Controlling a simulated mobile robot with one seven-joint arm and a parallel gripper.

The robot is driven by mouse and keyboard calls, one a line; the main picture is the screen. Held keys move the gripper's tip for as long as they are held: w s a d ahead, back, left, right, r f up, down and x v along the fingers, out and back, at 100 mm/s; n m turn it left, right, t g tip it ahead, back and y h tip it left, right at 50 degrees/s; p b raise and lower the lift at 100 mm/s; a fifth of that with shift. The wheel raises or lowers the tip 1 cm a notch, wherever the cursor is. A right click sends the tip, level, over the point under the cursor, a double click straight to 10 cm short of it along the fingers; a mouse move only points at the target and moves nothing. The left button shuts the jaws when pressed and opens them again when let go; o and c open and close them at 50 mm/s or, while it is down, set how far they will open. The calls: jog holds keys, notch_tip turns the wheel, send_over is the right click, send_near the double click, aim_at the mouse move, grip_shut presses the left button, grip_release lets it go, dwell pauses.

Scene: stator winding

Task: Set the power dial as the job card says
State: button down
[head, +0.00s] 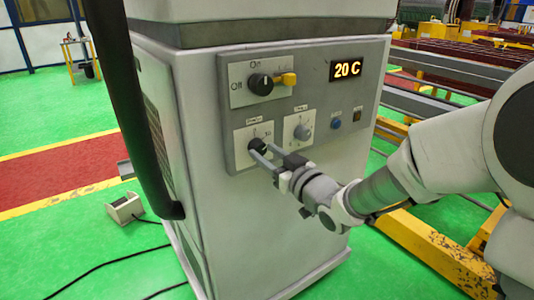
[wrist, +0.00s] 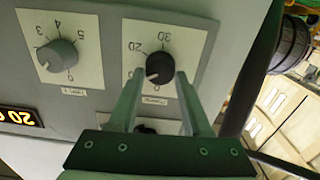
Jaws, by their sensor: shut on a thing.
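The black dial (head: 258,144) sits on a white plate at the lower left of the cabinet's control panel. My gripper (head: 262,155) reaches it from the lower right, with its two fingers shut on either side of the knob. In the wrist view, which shows the panel upside down, the dial (wrist: 159,67) is between the fingertips, with marks 20 and 30 beside it. Its white pointer mark points to the picture's lower left. The plate's small label is too small to read for sure. I see no job card in either view.
A grey numbered dial (head: 302,132) is just right of the gripped one. The display (head: 346,70) reads 20 C. A blue button (head: 336,124) is at right. A black hose (head: 135,110) hangs at left.

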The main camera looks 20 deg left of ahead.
jog(key=m+p, duration=0.3)
jog(key=m, duration=0.3)
jog(key=shift+r+p, duration=0.1)
jog(key=shift+p, duration=0.2)
jog(key=m+p, duration=0.4)
jog(key=m, duration=0.2)
jog(key=shift+w+d+m, duration=0.1)
jog(key=shift+m, duration=0.2)
jog(key=m+p, duration=0.4)
jog(key=m, duration=0.3)
jog(key=m+p, duration=0.1)
jog(key=m, duration=0.1)
jog(key=m+p, duration=0.1)
jog(key=shift+f+m, duration=0.25)
jog(key=shift+m, duration=0.15)
jog(key=shift+p, duration=0.3)
jog(key=shift+c, duration=1.7)
grip_release()
